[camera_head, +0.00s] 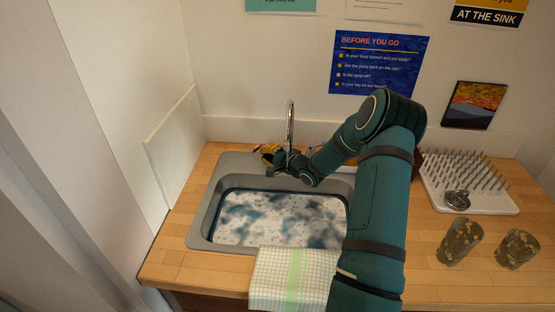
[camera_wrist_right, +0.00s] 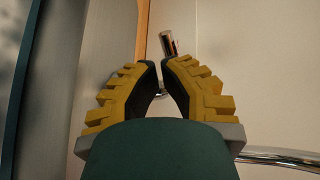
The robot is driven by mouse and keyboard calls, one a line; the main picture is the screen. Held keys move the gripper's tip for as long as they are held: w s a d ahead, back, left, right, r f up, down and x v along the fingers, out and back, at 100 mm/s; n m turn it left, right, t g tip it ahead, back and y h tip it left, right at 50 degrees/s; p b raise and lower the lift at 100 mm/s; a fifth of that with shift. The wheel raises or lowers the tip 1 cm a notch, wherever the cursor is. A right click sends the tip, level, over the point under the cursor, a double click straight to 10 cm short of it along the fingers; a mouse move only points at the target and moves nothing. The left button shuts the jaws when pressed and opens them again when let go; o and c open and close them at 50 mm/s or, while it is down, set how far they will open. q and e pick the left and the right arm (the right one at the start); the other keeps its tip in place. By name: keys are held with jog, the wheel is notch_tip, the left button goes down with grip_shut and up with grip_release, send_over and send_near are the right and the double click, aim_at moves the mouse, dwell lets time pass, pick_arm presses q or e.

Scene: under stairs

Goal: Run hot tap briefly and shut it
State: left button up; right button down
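The chrome tap (camera_head: 290,125) stands upright at the back of the grey sink (camera_head: 212,215). My right gripper (camera_head: 268,153) is at the sink's back rim, just left of the tap. In the right wrist view its yellow-padded fingers (camera_wrist_right: 158,66) lean together with a narrow gap at the tips. A short chrome piece (camera_wrist_right: 168,43) shows just beyond the tips, and another bit of chrome (camera_wrist_right: 161,93) shows between the fingers. I cannot tell whether they touch it or which tap part it is. No running stream is clearly visible. My left gripper is out of view.
Cloudy, patchy water (camera_head: 280,218) is in the basin. A checked cloth (camera_head: 290,278) hangs over the front edge. A white spiked drying rack (camera_head: 480,205) and two patterned cups (camera_head: 458,240) (camera_head: 517,248) stand on the right. A low wall panel (camera_head: 174,140) borders the left.

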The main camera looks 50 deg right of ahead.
jog(key=shift+w+f, duration=0.15)
jog(key=shift+w, duration=0.7)
jog(key=shift+w+a+p, duration=0.1)
jog(key=shift+w+p, duration=0.2)
jog(key=shift+w, duration=0.3)
jog(key=shift+f, duration=0.1)
